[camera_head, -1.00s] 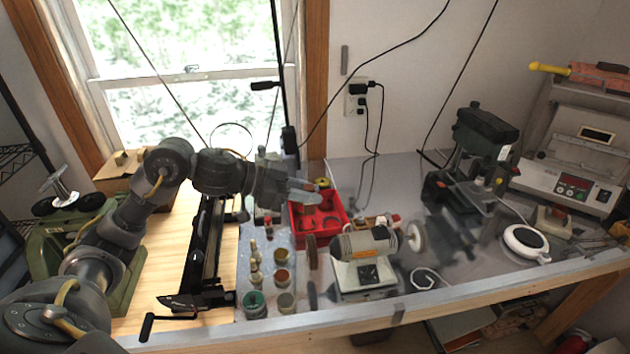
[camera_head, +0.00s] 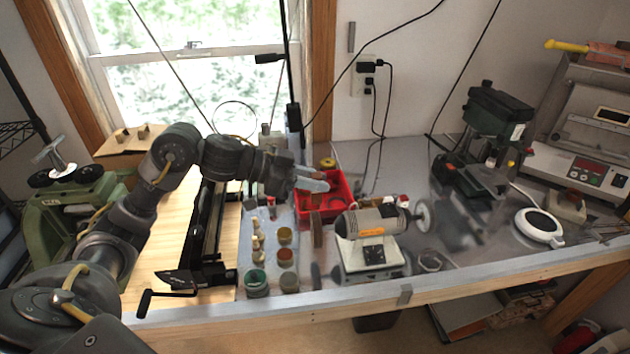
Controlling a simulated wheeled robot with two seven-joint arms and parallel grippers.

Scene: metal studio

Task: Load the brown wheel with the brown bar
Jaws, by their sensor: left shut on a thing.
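The grinder (camera_head: 372,226) stands on the bench, right of the middle. Its brown wheel (camera_head: 317,230) is on its left end, seen edge-on, and a pale wheel (camera_head: 424,215) is on its right end. My left gripper (camera_head: 316,181) is at the red bin (camera_head: 342,206), up and left of the grinder. It is shut on a small brown piece, probably the brown bar (camera_head: 319,174), mostly hidden by the fingers. The gripper is apart from the brown wheel, farther back. My right gripper is not in view.
Several small jars (camera_head: 286,256) stand in front of the bin, left of the brown wheel. A black long-armed tool (camera_head: 204,240) lies on the wooden part at left. A drill press (camera_head: 490,140) and a white round device (camera_head: 537,227) stand at right.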

